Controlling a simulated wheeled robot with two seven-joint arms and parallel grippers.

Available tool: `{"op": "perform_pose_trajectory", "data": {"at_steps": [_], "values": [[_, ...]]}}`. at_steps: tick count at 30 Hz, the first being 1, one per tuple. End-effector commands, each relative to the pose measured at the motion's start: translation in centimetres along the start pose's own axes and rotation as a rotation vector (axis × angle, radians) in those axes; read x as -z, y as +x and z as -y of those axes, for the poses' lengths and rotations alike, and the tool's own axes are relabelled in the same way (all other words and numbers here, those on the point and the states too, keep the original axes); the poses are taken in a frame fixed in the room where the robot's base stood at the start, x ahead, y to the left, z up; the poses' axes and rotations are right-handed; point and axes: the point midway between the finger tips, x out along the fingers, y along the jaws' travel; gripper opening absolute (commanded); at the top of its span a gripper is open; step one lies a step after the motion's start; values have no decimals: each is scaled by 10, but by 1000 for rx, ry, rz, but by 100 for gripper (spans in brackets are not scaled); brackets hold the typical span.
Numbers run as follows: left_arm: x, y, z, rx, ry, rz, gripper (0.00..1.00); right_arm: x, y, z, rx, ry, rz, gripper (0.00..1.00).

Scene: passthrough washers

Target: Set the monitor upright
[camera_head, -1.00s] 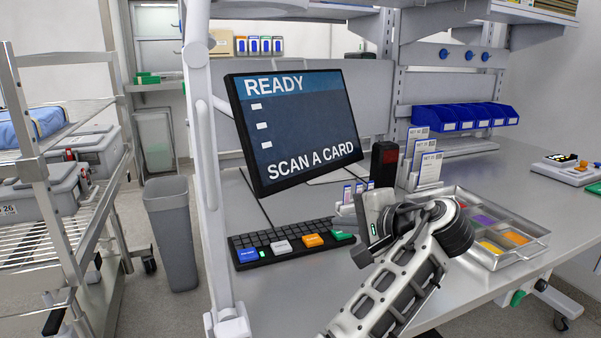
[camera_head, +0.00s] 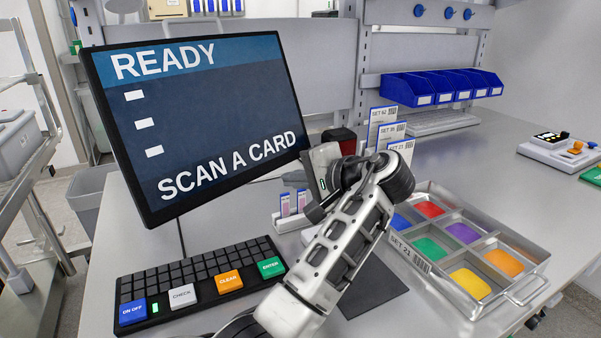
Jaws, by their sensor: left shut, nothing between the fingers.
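The monitor (camera_head: 205,125) stands at the back left of the bench in the head view. Its lit screen reads "READY" and "SCAN A CARD". It sits askew: its left side leans, and its lower edge slopes up to the right. Its stand is mostly hidden. My left gripper (camera_head: 312,196) is beside the monitor's lower right corner, in front of the bench's middle. It is shut and holds nothing; its fingertips are hard to make out, and I cannot tell whether it touches the monitor. My right gripper is not in view.
A black keyboard (camera_head: 190,284) with coloured keys lies below the monitor. A metal tray (camera_head: 422,268) of coloured compartments is right of my arm. Blue bins (camera_head: 440,88) line the back.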

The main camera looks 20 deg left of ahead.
Motion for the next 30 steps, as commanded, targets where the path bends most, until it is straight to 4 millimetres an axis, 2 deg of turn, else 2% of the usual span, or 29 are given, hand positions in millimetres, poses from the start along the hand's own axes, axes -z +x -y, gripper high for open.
{"op": "perform_pose_trajectory", "data": {"at_steps": [3, 9, 15, 21, 30], "values": [[-1, 28, 2, 1, 3, 6, 0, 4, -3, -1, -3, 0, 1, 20], [-1, 69, 2, 0, 2, 4, 0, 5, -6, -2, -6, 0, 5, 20], [0, 96, 1, 0, 2, 2, 0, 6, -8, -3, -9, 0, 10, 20], [0, 105, 0, -1, 2, -1, 0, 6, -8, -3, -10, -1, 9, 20], [0, 105, -1, 0, 2, -1, 0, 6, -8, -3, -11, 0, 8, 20]]}}
